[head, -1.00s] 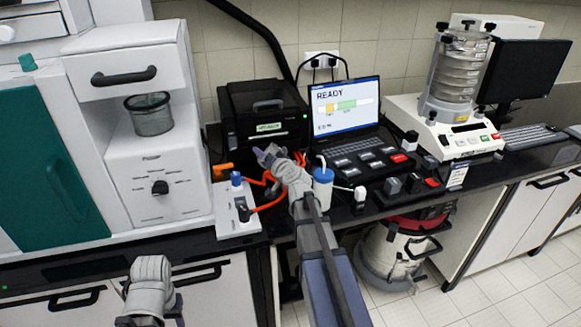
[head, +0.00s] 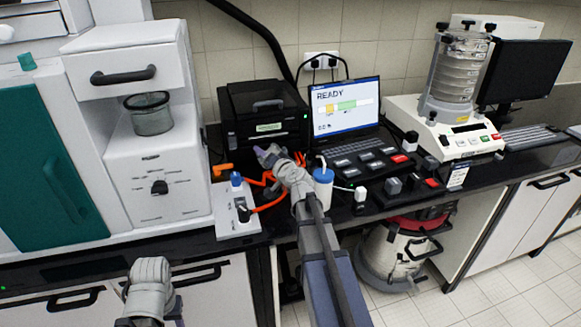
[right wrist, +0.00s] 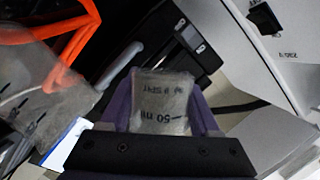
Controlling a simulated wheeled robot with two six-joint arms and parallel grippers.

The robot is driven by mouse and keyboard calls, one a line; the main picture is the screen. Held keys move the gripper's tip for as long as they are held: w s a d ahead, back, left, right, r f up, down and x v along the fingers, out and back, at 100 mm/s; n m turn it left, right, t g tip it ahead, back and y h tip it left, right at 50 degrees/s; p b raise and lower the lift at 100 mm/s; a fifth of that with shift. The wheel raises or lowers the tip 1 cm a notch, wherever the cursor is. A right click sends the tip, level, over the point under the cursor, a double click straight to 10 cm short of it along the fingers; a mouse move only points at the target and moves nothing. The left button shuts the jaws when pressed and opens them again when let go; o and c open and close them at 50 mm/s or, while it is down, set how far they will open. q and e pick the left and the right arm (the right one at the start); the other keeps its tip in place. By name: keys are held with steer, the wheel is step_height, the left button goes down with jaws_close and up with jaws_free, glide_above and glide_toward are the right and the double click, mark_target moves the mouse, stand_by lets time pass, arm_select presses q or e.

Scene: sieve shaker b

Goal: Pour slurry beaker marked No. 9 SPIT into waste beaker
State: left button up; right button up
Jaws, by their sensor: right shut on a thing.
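In the right wrist view my right gripper (right wrist: 165,120) is shut on a small translucent beaker (right wrist: 163,88). Its "50 ml" mark and a line of small print appear upside down, and I cannot read the print surely. In the head view this gripper (head: 268,155) is over the bench, left of the laptop, and the held beaker cannot be made out there. A blurred translucent vessel (right wrist: 35,85) shows at the left of the right wrist view; I cannot tell which it is.
A dark translucent cup (head: 152,117) sits in the white cabinet's recess. A sieve shaker (head: 455,90) stands to the right.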

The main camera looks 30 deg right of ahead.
steer(key=shift+r+m, duration=0.25)
steer(key=shift+m, duration=0.15)
steer(key=shift+f+m+t+y+b, duration=0.3)
steer(key=shift+m+b, duration=0.4)
steer(key=shift+b, duration=0.05)
stand_by(0.6)
steer(key=shift+r+m+t, duration=0.3)
steer(key=shift+r+m, duration=0.15)
steer(key=shift+m, duration=0.35)
stand_by(0.5)
steer(key=shift+s+d+r+m, duration=0.15)
steer(key=shift+d+r+m, duration=0.35)
steer(key=shift+m, duration=0.2)
stand_by(0.7)
steer(key=shift+d+r+m+t+y, duration=0.3)
steer(key=shift+m+t, duration=0.2)
steer(key=shift+m, duration=0.3)
stand_by(0.5)
steer(key=shift+s+d+f+m+b, duration=0.15)
steer(key=shift+f+m+b, duration=0.15)
steer(key=shift+m+b, duration=0.65)
stand_by(0.5)
steer(key=n, duration=0.2)
steer(key=a+f+n+g+p, duration=0.1)
steer(key=n, duration=0.1)
steer(key=a+n+p, duration=0.1)
steer(key=n, duration=0.1)
steer(key=shift+w+f, duration=0.3)
